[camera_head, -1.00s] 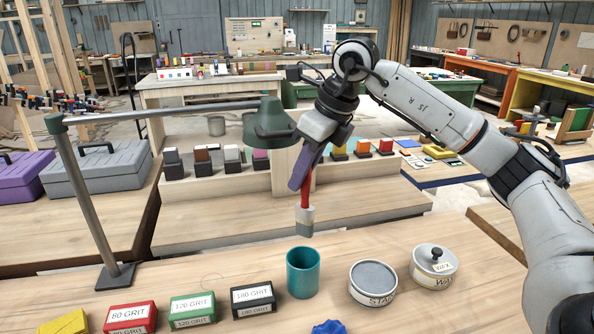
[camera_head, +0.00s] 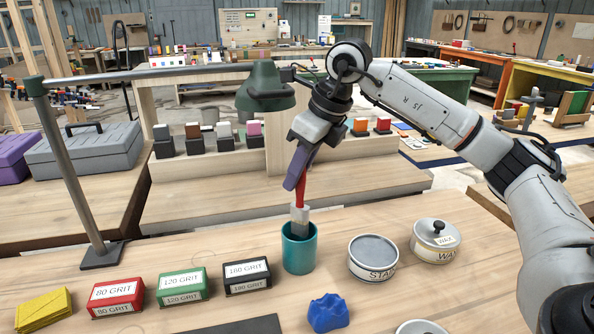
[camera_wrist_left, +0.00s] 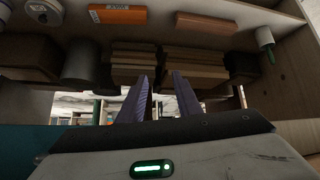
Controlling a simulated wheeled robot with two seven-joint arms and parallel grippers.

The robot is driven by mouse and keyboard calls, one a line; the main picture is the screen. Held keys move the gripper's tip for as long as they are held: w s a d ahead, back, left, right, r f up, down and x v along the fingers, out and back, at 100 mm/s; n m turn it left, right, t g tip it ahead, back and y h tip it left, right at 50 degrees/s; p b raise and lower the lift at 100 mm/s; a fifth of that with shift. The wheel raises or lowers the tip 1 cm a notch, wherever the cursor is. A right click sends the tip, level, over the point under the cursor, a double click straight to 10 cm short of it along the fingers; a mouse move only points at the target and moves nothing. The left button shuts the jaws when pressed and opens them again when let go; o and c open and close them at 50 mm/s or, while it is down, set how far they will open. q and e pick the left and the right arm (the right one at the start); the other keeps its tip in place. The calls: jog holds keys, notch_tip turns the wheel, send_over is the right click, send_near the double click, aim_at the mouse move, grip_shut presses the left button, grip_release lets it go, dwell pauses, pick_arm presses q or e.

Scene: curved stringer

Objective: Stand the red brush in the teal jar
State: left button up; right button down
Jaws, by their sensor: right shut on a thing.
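The red brush (camera_head: 300,192) points bristles-down, nearly upright, with a pale ferrule and grey bristles. My right gripper (camera_head: 295,180), with purple fingers, is shut on its red handle. The teal jar (camera_head: 299,257) stands upright on the bench directly below. The grey bristle end overlaps the jar's mouth and appears to be at or just inside the rim; the exact depth is hard to tell. My left gripper shows only in the left wrist view (camera_wrist_left: 163,95), its two purple fingers apart with nothing between them.
The stain tin (camera_head: 372,258) and lidded wax tin (camera_head: 435,241) stand right of the jar. The black grit box (camera_head: 247,277) is close on its left. A blue lump (camera_head: 328,313) lies in front. A green lamp (camera_head: 265,88) hangs near my right wrist.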

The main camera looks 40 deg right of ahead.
aim_at(295, 198)
notch_tip(295, 198, down, 2)
jog(key=shift+f+b, duration=0.25)
jog(key=shift+b, duration=0.5)
jog(key=shift+f+b, duration=0.8)
jog(key=shift+f, duration=0.35)
